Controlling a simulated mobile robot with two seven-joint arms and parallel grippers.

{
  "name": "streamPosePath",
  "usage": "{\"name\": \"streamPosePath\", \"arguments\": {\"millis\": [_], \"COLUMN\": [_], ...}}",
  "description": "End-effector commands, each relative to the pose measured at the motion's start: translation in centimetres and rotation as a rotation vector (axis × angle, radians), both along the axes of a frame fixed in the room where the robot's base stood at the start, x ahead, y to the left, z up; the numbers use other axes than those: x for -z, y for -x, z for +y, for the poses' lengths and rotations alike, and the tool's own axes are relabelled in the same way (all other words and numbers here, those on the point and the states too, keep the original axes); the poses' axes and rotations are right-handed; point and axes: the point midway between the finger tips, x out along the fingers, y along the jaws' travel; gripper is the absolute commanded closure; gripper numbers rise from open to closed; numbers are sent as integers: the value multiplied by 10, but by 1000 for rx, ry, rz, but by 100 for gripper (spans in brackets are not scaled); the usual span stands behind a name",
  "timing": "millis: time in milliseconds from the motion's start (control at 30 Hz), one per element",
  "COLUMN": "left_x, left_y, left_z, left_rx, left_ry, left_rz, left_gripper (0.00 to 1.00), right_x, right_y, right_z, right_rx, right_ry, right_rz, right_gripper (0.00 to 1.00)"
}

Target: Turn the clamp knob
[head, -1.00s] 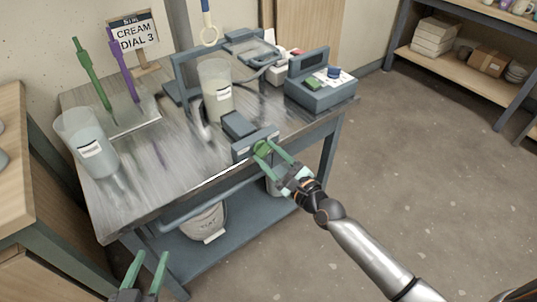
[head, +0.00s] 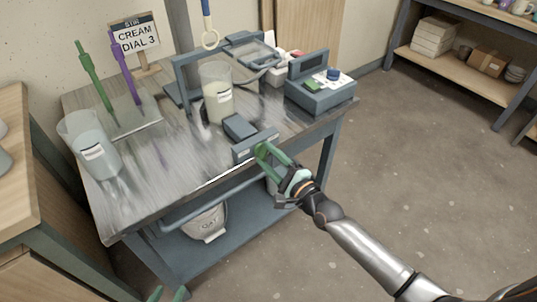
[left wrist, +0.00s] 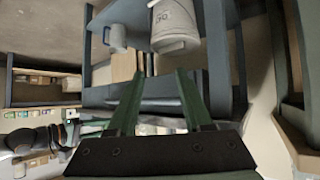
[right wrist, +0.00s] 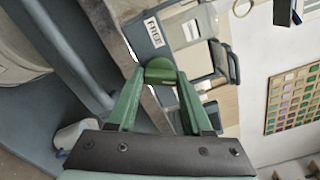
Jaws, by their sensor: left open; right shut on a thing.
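The green clamp knob (right wrist: 160,74) sits on the front of the grey clamp (head: 245,149) at the table's front edge. My right gripper (head: 264,153) is shut on the knob. In the right wrist view its green fingers (right wrist: 159,86) lie on either side of the knob. A small white label (right wrist: 154,31) that appears to read FREE is on the clamp. My left gripper (head: 168,295) is open and empty at the bottom edge of the head view. In the left wrist view its fingers (left wrist: 162,78) are spread apart.
A sign (head: 135,35) reads STIR CREAM DIAL 3. A bucket (head: 205,224) stands on the lower shelf.

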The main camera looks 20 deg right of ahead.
Motion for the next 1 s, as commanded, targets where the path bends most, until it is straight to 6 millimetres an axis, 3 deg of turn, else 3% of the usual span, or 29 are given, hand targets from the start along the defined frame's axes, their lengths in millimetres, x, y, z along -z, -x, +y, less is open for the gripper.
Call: {"name": "streamPosePath", "arguments": {"millis": [167,1000], "left_x": [22,-7], "left_y": [22,16], "left_z": [-2,-6], "left_rx": [-2,3], "left_ry": [2,7], "left_rz": [124,108], "left_gripper": [50,50], "right_x": [-1,-1], "right_y": [0,0], "right_z": [0,0], "right_rx": [0,-1], "right_ry": [161,911], "right_rz": [-56,-329], "right_gripper": [100,100]}}
